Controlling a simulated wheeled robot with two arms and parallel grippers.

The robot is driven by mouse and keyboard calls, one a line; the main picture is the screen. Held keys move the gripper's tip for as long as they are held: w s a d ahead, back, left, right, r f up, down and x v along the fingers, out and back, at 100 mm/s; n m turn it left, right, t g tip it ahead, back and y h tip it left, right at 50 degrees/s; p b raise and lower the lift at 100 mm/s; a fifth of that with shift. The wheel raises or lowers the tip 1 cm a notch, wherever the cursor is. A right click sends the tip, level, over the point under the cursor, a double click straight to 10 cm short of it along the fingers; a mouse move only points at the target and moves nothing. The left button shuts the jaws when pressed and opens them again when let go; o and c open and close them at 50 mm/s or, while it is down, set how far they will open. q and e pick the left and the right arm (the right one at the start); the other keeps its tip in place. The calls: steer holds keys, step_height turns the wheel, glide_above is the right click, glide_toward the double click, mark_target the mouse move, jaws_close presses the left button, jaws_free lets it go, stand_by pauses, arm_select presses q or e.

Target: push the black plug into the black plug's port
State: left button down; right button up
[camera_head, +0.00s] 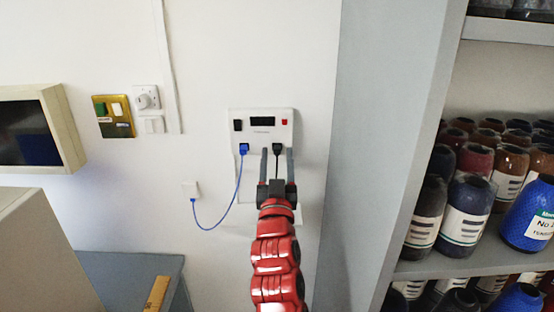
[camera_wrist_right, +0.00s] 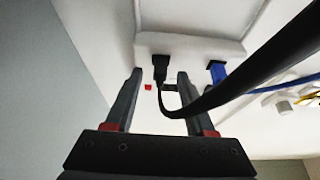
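The black plug (camera_head: 278,147) is at the lower right of the white wall panel (camera_head: 262,140), where its port would be; the port itself is hidden. I cannot tell how deep the plug sits. My right gripper (camera_head: 277,152) is open, with one finger on each side of the plug. In the right wrist view the black plug (camera_wrist_right: 160,69) stands between the fingertips with gaps on both sides. Its thick black cable runs off to the right across that view. My left gripper is not in view.
A blue plug (camera_head: 244,149) sits left of the black one, its blue cable looping to a small wall box (camera_head: 191,189). Wall switches (camera_head: 114,116) and a framed box (camera_head: 70,125) are left.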

steer(key=b+v, duration=0.3)
steer(key=v, duration=1.4)
steer(key=shift+s, duration=0.2)
steer(key=shift+a+f, duration=0.1)
